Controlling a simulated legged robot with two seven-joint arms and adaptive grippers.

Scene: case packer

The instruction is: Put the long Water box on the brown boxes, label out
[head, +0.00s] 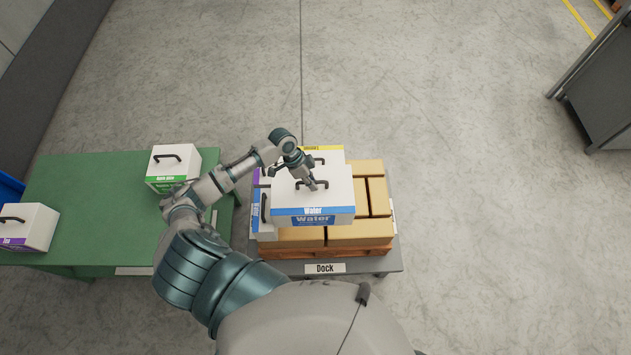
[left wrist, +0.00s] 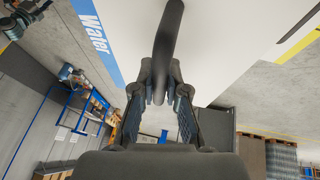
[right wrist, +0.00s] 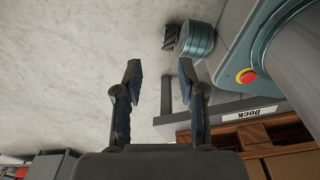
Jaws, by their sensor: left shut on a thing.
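The long Water box (head: 312,192) is white with a blue Water label (head: 313,219) on the side facing me in the head view. My left gripper (head: 309,184) is shut on its dark top handle (left wrist: 166,50). The box is above the brown boxes (head: 372,201) on the dock pallet; whether it touches them or hangs above is hidden. The blue Water strip (left wrist: 95,40) also shows in the left wrist view. My right gripper (right wrist: 160,75) is open and empty in the right wrist view, with the Dock sign beyond it. It is not seen in the head view.
White boxes with purple, blue and yellow labels stand beside and behind the Water box on the wooden pallet (head: 345,252). The green table (head: 100,200) at left holds a green-labelled box (head: 173,167) and a purple-labelled box (head: 28,228). A grey cabinet (head: 605,90) stands far right.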

